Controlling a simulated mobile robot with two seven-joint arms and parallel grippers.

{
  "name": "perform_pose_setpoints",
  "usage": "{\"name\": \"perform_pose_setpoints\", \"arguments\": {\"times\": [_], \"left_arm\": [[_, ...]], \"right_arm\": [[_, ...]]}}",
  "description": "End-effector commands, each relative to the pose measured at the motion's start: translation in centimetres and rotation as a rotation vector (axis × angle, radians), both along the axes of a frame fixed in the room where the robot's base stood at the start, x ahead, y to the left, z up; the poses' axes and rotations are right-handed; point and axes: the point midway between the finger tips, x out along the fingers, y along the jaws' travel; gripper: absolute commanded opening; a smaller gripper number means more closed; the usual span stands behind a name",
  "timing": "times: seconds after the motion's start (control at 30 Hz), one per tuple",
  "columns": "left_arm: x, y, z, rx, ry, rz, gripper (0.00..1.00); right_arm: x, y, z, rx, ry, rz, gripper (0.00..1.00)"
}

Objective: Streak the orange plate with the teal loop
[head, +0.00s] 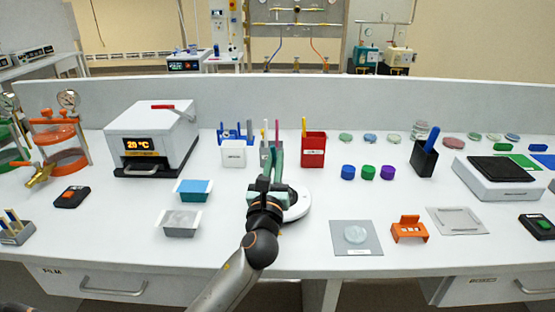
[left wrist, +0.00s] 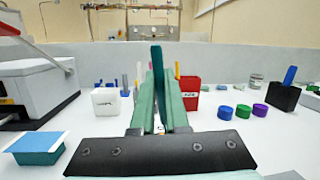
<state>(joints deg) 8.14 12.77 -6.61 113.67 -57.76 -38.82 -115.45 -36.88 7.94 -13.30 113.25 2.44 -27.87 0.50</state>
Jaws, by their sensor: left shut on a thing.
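My left gripper (head: 271,158) is shut on a dark teal stick, which I take to be the teal loop (left wrist: 157,75). The stick stands upright between the green fingers in the left wrist view, and its lower end is hidden. The gripper is over the middle of the bench, in front of the small racks. A row of small round dishes lies at the back right; one is reddish (head: 453,142), and I cannot tell if it is the orange plate. A pale dish (head: 356,234) sits on a grey mat (head: 340,245) at the front. My right gripper is out of view.
Behind the gripper stand a white holder (head: 234,154) and a red holder (head: 313,150). A white round device (head: 297,205) lies close by the gripper. Blue, green and purple caps (head: 368,172), an orange bracket (head: 409,228) and a balance (head: 490,180) are to the right.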

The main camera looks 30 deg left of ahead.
Motion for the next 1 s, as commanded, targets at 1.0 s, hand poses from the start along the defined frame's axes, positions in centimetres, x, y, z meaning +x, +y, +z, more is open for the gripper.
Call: {"name": "perform_pose_setpoints", "arguments": {"times": [1.0], "left_arm": [[-0.46,0.86,-0.05,-0.001,0.001,0.002,0.0]], "right_arm": [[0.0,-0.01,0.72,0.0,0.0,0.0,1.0]]}}
